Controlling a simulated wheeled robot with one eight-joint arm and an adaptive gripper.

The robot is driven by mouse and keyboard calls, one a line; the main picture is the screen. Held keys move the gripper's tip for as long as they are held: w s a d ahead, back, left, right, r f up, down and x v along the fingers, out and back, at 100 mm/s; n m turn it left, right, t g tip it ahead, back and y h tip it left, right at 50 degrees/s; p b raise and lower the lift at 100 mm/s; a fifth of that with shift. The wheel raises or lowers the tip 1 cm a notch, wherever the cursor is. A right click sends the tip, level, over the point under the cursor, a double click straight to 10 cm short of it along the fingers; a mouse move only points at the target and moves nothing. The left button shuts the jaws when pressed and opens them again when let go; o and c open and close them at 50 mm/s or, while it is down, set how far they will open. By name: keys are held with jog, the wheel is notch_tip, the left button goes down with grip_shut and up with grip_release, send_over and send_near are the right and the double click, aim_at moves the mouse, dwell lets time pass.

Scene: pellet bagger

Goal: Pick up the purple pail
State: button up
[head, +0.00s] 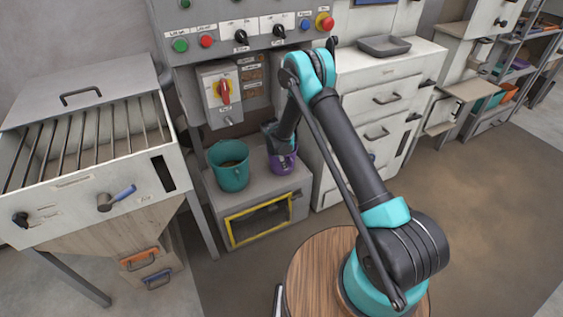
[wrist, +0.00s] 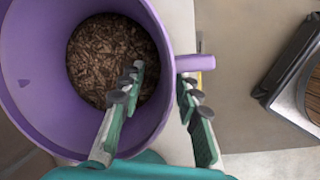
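The purple pail (head: 283,162) stands on the grey stand, right of a teal pail. In the wrist view the purple pail (wrist: 28,92) fills the left side, with brown pellets in it. A short purple tab sticks out from its right side. My gripper (wrist: 160,82) is open astride the pail's wall. One finger is over the inside of the pail, the other is outside, just below the tab. Gaps show between the fingers and the wall. In the head view my gripper (head: 280,140) is at the pail and partly hides it.
The teal pail (head: 229,166) stands close on the left, on the grey stand (head: 212,190) with a yellow-framed opening. A control panel (head: 235,40) rises behind. A white sorting table (head: 90,215) is at left and a drawer cabinet (head: 375,85) at right. Floor at right is clear.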

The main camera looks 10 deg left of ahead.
jog(key=shift+x, duration=1.85)
jog(key=shift+w, duration=0.1)
jog(key=shift+c, duration=0.6)
grip_shut()
jog(key=shift+r, duration=0.1)
